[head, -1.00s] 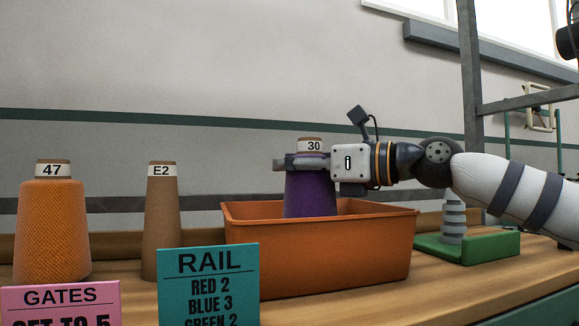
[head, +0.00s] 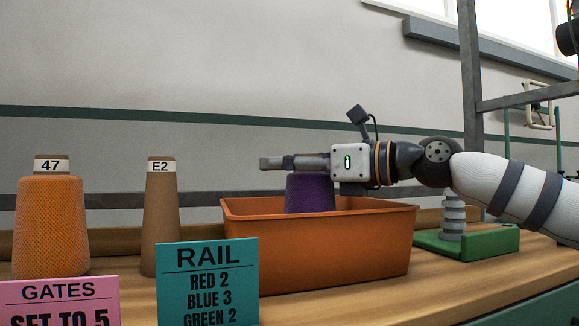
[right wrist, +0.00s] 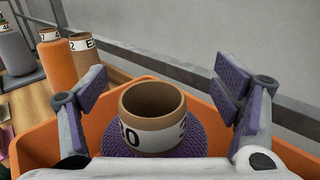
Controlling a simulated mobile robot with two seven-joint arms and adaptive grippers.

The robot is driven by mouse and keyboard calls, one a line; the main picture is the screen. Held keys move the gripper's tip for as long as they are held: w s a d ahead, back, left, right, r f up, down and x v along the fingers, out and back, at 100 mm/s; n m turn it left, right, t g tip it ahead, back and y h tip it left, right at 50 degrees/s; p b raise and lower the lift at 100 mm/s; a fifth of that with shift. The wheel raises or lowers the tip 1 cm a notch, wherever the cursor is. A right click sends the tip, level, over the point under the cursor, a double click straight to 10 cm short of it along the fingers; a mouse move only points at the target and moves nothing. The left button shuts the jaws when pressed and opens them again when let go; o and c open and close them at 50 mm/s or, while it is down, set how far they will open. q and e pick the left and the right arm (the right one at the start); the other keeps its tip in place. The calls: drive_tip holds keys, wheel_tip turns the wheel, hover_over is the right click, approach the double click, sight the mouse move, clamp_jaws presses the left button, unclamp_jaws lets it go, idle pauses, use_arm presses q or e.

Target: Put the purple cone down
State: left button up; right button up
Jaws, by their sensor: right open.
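The purple cone (head: 310,194) stands upright in the orange bin (head: 318,252), its lower part hidden by the bin's front wall. In the right wrist view its brown tube top (right wrist: 152,115) with a white number band rises from the purple yarn (right wrist: 190,138). My right gripper (head: 275,162) is at the height of the cone's top and hides the label in the head view. In the right wrist view the fingers of my right gripper (right wrist: 165,95) are spread wide on either side of the tube, with gaps on both sides. My left gripper is not in view.
An orange cone (head: 50,225) labelled 47 and a bare brown tube (head: 161,220) labelled E2 stand left of the bin. A pink GATES card (head: 60,304) and a teal RAIL card (head: 208,284) stand in front. A green holder (head: 480,245) is at right.

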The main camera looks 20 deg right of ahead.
drive_tip(key=b+v, duration=0.1)
drive_tip(key=v, duration=1.1)
drive_tip(key=shift+r, duration=0.4)
